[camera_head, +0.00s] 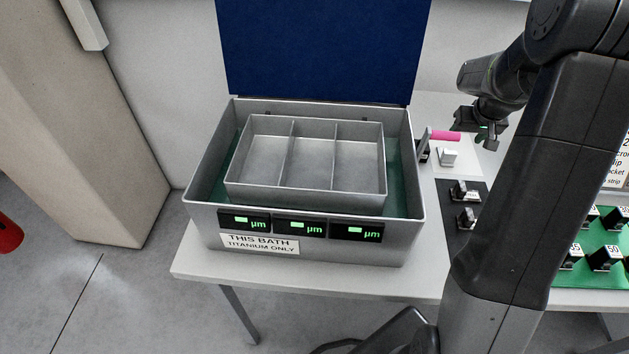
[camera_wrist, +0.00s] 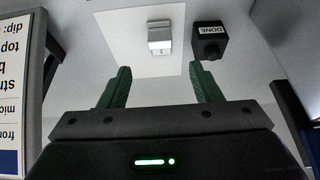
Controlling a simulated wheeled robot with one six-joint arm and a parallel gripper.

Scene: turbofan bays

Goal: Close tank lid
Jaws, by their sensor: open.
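The grey tank (camera_head: 310,238) stands on the table, with a label reading "THIS BATH TITANIUM ONLY" and green "µm" displays on its front. Its dark blue lid (camera_head: 320,50) stands upright, open, at the tank's back edge. A grey tray (camera_head: 305,195) with three empty compartments sits inside the tank. My gripper (camera_head: 478,134) is right of the tank, above the back of the table, near a pink-handled lever (camera_head: 440,135). In the wrist view, my gripper (camera_wrist: 160,88) shows two green fingers spread apart with nothing between them.
A white block on a white plate (camera_head: 448,157) and dark blocks on a black mat (camera_head: 463,205) lie right of the tank. A block marked "DONE" (camera_wrist: 209,40) shows in the wrist view. A green mat (camera_head: 585,272) holds several numbered blocks at the right.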

